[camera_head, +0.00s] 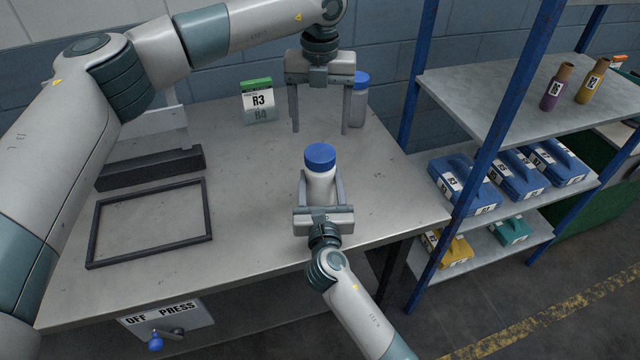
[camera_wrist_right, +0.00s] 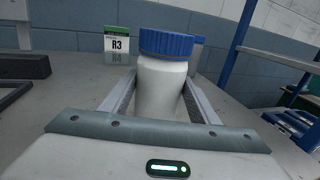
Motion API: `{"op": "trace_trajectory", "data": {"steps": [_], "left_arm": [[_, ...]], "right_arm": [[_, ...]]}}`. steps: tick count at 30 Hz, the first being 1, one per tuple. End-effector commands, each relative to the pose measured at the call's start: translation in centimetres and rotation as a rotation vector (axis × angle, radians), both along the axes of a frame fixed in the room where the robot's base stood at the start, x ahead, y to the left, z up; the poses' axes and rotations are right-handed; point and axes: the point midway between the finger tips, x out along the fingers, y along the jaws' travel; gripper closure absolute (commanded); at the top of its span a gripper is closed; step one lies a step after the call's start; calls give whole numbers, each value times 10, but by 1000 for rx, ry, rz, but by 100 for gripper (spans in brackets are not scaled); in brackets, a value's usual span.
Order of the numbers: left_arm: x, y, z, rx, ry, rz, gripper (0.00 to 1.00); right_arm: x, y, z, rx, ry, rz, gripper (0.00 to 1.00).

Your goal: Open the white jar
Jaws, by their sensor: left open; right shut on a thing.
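The white jar (camera_head: 319,187) with its blue lid (camera_head: 320,156) stands upright near the front right of the table. The lid is on it. My right gripper (camera_head: 321,185) is shut on the jar's body from the front. In the right wrist view the jar (camera_wrist_right: 161,88) sits between the two fingers, with the blue lid (camera_wrist_right: 167,43) above them. My left gripper (camera_head: 319,130) is open and empty, fingers pointing down, above and behind the jar. It is apart from the lid. The left gripper does not show in the right wrist view.
Behind my left gripper stands another blue-capped container (camera_head: 358,100), partly hidden. A green-topped R3 card (camera_head: 258,100) stands at the back. A dark frame (camera_head: 210,222) and dark block (camera_head: 152,168) lie left on the table (camera_head: 250,190). A blue-posted shelf (camera_head: 470,95) stands at right.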

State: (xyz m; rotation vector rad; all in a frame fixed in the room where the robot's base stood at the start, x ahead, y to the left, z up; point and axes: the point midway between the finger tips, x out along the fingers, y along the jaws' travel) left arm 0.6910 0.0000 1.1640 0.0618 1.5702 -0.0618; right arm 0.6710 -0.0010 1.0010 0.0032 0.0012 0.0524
Motion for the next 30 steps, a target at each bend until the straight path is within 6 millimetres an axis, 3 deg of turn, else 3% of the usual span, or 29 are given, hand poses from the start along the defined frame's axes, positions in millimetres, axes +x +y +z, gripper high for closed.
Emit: {"op": "trace_trajectory", "data": {"steps": [11, 30], "left_arm": [[0, 0, 0, 0, 0, -141, 29], [0, 0, 0, 0, 0, -1039, 29]], "right_arm": [[0, 0, 0, 0, 0, 0, 100], [0, 0, 0, 0, 0, 0, 100]]}}
